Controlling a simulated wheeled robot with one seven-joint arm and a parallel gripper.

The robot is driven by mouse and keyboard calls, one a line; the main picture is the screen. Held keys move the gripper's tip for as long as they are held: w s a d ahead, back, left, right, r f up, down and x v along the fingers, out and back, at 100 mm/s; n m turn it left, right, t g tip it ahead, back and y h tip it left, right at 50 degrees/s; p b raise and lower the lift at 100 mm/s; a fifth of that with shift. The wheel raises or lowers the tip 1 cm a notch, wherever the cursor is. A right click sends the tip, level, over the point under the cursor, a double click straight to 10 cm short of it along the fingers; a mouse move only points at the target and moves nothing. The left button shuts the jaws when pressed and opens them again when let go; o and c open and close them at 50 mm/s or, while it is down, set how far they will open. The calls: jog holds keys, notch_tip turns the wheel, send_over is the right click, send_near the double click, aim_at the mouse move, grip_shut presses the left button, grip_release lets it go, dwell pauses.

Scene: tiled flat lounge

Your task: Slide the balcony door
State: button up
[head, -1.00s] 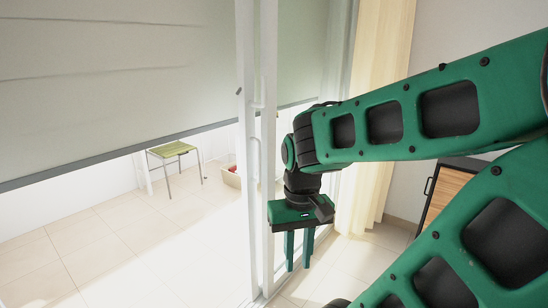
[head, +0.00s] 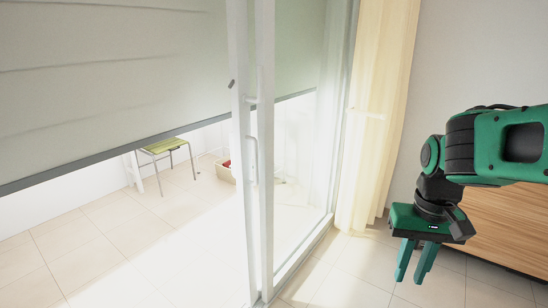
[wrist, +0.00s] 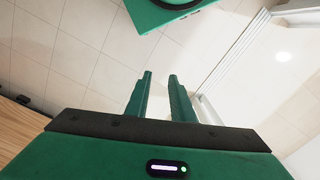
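The balcony door (head: 266,200) is a tall glass door with white frames, left of centre in the head view. Two upright frame members stand close together, with a slim white handle (head: 253,160) by them. Glass shows on both sides of these uprights. My gripper (head: 410,280) is well to the right of the door, apart from it, pointing down over the floor. Its two green fingers have a gap between them and hold nothing. They also show in the wrist view (wrist: 160,76), with a white floor track (wrist: 232,58) to their right.
A grey-green blind (head: 110,75) hangs over the left glass. A cream curtain (head: 378,110) hangs right of the door. A wooden cabinet (head: 510,220) stands behind my arm. Tiled floor between door and gripper is clear.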

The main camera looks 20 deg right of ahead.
jog(key=shift+s+d, duration=0.2)
jog(key=shift+d, duration=0.05)
jog(key=n+t+y, duration=0.7)
jog(key=n+t, duration=0.4)
jog(key=t, duration=0.6)
send_near(257, 157)
jog(key=x, duration=1.1)
